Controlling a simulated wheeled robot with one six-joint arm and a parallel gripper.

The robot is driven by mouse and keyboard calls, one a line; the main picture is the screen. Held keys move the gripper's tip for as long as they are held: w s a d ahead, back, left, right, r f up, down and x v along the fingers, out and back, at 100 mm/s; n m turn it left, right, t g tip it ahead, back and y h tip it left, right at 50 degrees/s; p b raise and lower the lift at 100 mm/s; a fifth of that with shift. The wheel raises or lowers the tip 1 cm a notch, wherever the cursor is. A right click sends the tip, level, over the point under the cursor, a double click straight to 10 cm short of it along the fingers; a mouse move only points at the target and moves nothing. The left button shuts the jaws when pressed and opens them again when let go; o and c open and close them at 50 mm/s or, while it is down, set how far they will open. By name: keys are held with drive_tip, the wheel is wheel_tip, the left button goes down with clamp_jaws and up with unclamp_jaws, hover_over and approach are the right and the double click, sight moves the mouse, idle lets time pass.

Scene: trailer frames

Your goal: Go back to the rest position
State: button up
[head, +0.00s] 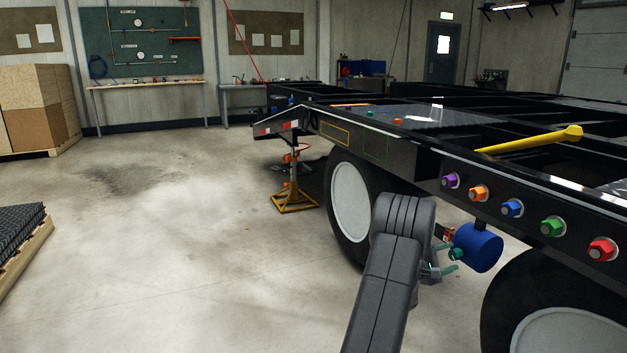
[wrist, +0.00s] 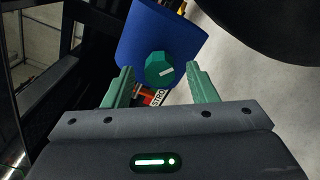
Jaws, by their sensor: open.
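My gripper (wrist: 161,88) shows in the wrist view with its two green fingers apart. A green knob (wrist: 160,69) with a white mark sits between and just beyond the fingertips, on the end of a blue cylinder (wrist: 150,28). I cannot tell whether the fingers touch the knob. In the head view my arm reaches from the bottom toward the trailer frame, and my gripper (head: 447,262) is beside the blue cylinder (head: 478,248) and its green knob (head: 456,254), under the black frame rail.
The black trailer frame (head: 430,150) fills the right side, with coloured nuts along its rail and a yellow bar (head: 535,140) on top. Wheels (head: 350,202) stand below. A yellow jack stand (head: 294,197) supports the front. Open floor (head: 180,250) lies left; a pallet (head: 22,250) is at the left edge.

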sight(452, 254)
drive_tip(key=x, duration=0.3)
drive_tip(key=shift+d+b, duration=0.25)
drive_tip(key=shift+b, duration=0.15)
drive_tip(key=shift+a+r+n, duration=0.1)
drive_tip(key=shift+a+n, duration=0.1)
drive_tip(key=shift+n, duration=0.7)
drive_tip(key=n+p, duration=0.1)
drive_tip(key=n, duration=0.2)
drive_tip(key=shift+w+n, duration=0.1)
drive_tip(key=shift+n, duration=0.3)
drive_tip(key=n+p, duration=0.2)
drive_tip(key=n, duration=0.1)
drive_tip(key=shift+r+p, duration=0.3)
drive_tip(key=shift+p, duration=0.1)
drive_tip(key=n+p, duration=0.6)
drive_tip(key=p, duration=0.2)
drive_tip(key=shift+w+a+n, duration=0.1)
drive_tip(key=shift+w+n, duration=0.05)
drive_tip(key=shift+n, duration=0.25)
drive_tip(key=n+p, duration=0.2)
drive_tip(key=p, duration=0.1)
drive_tip(key=shift+n+p, duration=0.3)
drive_tip(key=shift+n, duration=0.1)
drive_tip(key=shift+f+n+p, duration=0.25)
drive_tip(key=shift+n+p, duration=0.45)
drive_tip(key=shift+p, duration=0.1)
drive_tip(key=shift+a, duration=0.15)
